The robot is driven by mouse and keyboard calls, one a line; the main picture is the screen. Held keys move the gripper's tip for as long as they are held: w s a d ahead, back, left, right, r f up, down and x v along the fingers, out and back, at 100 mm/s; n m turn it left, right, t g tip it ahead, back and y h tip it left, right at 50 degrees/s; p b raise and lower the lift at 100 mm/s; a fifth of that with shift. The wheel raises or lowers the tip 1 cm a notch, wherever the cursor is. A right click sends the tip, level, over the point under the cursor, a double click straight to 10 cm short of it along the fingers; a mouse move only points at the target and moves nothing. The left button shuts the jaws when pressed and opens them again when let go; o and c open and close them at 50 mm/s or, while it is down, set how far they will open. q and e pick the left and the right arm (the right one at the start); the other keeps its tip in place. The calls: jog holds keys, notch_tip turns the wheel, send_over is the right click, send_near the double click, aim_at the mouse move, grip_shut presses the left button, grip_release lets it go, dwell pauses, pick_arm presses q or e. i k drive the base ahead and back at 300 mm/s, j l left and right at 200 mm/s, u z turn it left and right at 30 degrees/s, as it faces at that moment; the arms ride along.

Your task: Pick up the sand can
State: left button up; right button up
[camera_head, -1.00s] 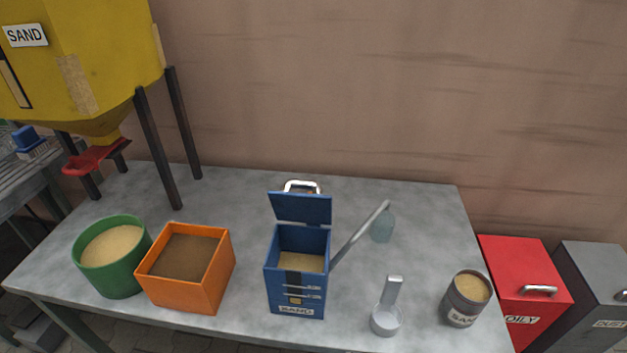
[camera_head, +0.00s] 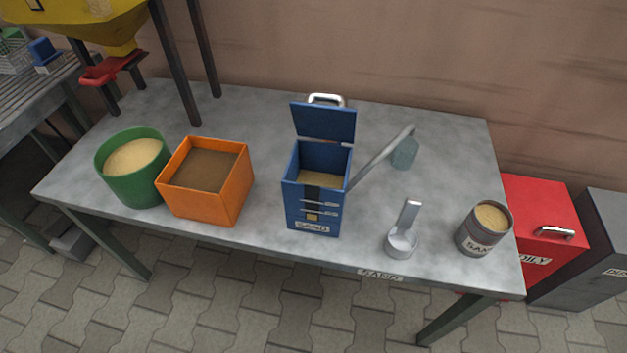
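The sand can (camera_head: 479,236) is a dark grey cylinder with a pale label reading SAND. It stands upright at the right end of the grey table, near the front edge, and is filled with tan sand (camera_head: 492,216). Neither of my grippers shows in the head view.
A red OILY bin (camera_head: 540,225) stands right of the table.

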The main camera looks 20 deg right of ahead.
aim_at(486, 225)
jog(key=z, duration=1.95)
jog(key=k+l, duration=0.2)
jog(key=l+z, duration=0.05)
jog(key=l, duration=0.05)
